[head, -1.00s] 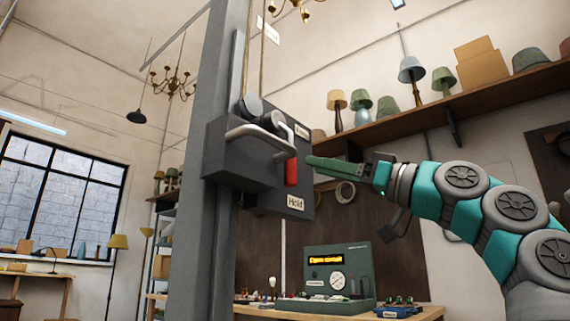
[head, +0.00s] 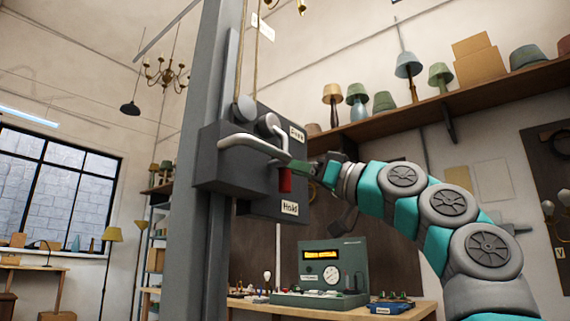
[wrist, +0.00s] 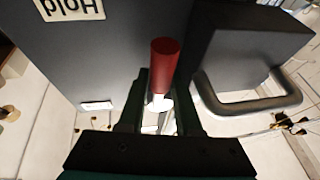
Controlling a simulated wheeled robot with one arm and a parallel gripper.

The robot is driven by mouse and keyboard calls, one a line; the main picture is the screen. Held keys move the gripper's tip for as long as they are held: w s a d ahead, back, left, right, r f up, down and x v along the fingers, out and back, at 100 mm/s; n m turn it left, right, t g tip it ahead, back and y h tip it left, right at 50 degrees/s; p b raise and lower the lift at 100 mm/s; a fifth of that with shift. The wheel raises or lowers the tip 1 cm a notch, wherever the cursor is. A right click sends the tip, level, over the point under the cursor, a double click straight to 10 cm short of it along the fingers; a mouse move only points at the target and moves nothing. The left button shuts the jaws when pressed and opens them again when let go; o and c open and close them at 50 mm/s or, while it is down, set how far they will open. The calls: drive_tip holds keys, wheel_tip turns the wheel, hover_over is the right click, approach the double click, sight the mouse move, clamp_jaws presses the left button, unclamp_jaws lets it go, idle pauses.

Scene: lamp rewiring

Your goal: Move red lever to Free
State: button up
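The red lever (head: 285,181) hangs downward on the dark grey switch box (head: 272,207), its free end close to the "Hold" label (head: 289,208). The "Free" label (head: 297,135) is higher on the same box. My gripper (head: 312,170) reaches the lever from the right and hides its upper part in the head view. In the wrist view, the red lever (wrist: 165,62) stands between the two dark green fingertips of my gripper (wrist: 163,90), which close in on both its sides. The "Hold" label (wrist: 70,8) appears upside down there.
A bent grey metal handle (head: 250,145) sticks out of the box just left of the lever; it is right of the fingers in the wrist view (wrist: 245,105). A grey post (head: 195,110) carries the box. A workbench (head: 415,312) with a green tester (head: 333,268) stands behind.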

clamp_jaws()
idle(1.1)
